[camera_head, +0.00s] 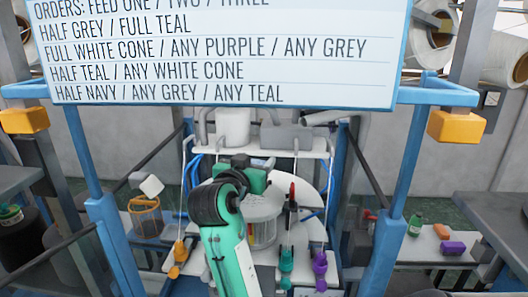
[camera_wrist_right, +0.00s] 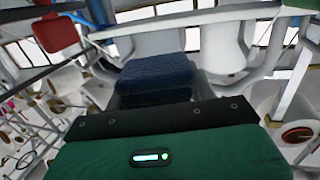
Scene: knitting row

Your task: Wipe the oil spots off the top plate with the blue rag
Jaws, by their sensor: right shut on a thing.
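My right arm reaches up the middle of the head view. Its green gripper (camera_head: 256,178) is in front of the rear white shelf, beside the round white plate (camera_head: 312,205). In the right wrist view the dark blue rag (camera_wrist_right: 155,75) sits at the jaws, beyond the gripper's black edge, and the gripper is shut on it. The rag is mostly hidden in the head view. I cannot tell whether it touches a surface. The arm covers part of the plate, and I cannot make out any oil spots. My left gripper is not in view.
A red-tipped post (camera_head: 292,200) and teal (camera_head: 286,262) and purple (camera_head: 320,266) pieces stand nearby. Blue frame posts flank the machine. A large order sign (camera_head: 225,55) hangs across the top.

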